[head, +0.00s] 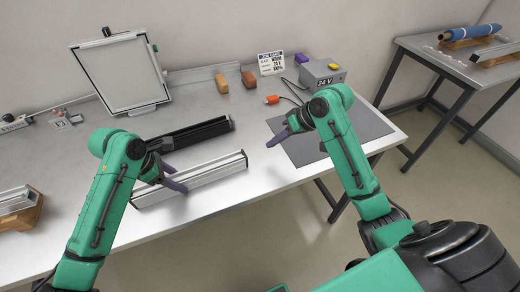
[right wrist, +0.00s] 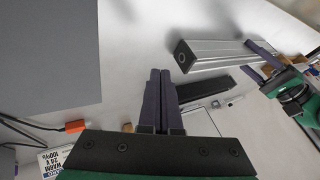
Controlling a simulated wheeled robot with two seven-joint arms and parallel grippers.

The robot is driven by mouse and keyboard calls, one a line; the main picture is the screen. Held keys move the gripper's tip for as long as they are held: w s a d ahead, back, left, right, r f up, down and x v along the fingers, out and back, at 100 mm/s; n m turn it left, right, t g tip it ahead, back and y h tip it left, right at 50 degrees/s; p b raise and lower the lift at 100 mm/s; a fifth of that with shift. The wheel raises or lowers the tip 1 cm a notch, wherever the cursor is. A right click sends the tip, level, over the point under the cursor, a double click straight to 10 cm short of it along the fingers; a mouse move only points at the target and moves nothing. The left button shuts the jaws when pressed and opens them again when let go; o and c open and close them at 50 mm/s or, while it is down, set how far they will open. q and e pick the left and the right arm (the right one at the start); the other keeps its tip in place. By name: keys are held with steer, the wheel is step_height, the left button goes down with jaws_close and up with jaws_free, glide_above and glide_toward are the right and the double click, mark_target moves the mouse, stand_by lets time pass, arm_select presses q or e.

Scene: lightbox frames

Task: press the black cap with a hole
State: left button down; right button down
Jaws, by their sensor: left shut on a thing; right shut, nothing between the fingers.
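A silver profile (head: 205,180) lies on the table in the head view, with a dark rail (head: 200,134) behind it. The black cap with a hole (right wrist: 182,57) shows on the profile's near end in the right wrist view, seated on it as far as I can tell; in the head view it is a thin dark edge (head: 245,157). My left gripper (head: 174,185) is shut on the profile, toward its left half. My right gripper (head: 272,142) is shut and empty, a little to the right of the capped end; its closed fingers (right wrist: 160,74) point forward in the wrist view, apart from the cap.
A grey mat (head: 360,125) lies under my right arm. Behind are an orange plug (head: 272,99), a 24 V box (head: 321,73), a job card (head: 271,63), two brown blocks and a lightbox panel (head: 120,75). A wooden stand (head: 28,213) holds another profile at the left.

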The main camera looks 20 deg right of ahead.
arm_select(q)
steer(key=shift+a, duration=0.15)
arm_select(e)
steer(key=v, duration=0.4)
steer(key=shift+s+r, duration=0.1)
steer(key=shift+r, duration=0.15)
arm_select(q)
steer(key=shift+c, duration=1.2)
jaws_free()
steer(key=shift+r, duration=0.1)
